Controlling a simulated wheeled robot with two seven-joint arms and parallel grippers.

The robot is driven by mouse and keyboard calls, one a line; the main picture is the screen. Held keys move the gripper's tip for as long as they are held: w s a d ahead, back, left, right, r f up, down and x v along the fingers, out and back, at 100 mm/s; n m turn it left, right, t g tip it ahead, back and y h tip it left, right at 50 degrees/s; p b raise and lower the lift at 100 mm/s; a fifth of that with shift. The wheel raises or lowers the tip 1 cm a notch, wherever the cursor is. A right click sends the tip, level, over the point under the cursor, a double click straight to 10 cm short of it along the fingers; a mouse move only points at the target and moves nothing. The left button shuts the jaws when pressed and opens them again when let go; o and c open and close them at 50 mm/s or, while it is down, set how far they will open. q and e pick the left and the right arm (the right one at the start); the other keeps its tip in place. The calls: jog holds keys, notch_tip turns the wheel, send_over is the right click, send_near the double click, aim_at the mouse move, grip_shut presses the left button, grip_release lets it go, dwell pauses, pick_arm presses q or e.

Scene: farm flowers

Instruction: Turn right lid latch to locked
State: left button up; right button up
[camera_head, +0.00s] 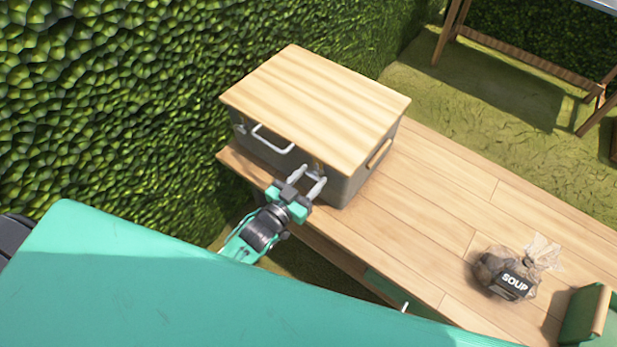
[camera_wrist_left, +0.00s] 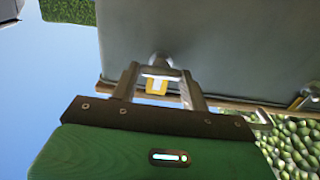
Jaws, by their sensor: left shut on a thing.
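A grey box (camera_head: 346,187) with a flat wooden lid (camera_head: 315,105) stands at the left end of the wooden table, lid down. A left latch (camera_head: 240,128) sits on its front near the left corner; it also shows in the left wrist view (camera_wrist_left: 303,100). My left gripper (camera_head: 315,178) is at the box front by the right corner, below the lid edge. In the left wrist view its fingers (camera_wrist_left: 160,85) are shut on the right latch (camera_wrist_left: 157,71), a metal knob with a yellow and white part. The fingers partly hide the latch. My right gripper is out of view.
A white handle (camera_head: 272,140) is on the box front between the latches. A mesh bag labelled SOUP (camera_head: 508,277) lies on the table (camera_head: 440,220), with a green container (camera_head: 588,318) at the right. A hedge (camera_head: 110,100) stands close behind the left side.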

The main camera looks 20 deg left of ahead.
pick_arm(q)
jog(key=o, duration=1)
jog(key=b+v, duration=0.1)
jog(key=v, duration=1.2)
jog(key=shift+s+a, duration=0.1)
jog(key=shift+s, duration=0.3)
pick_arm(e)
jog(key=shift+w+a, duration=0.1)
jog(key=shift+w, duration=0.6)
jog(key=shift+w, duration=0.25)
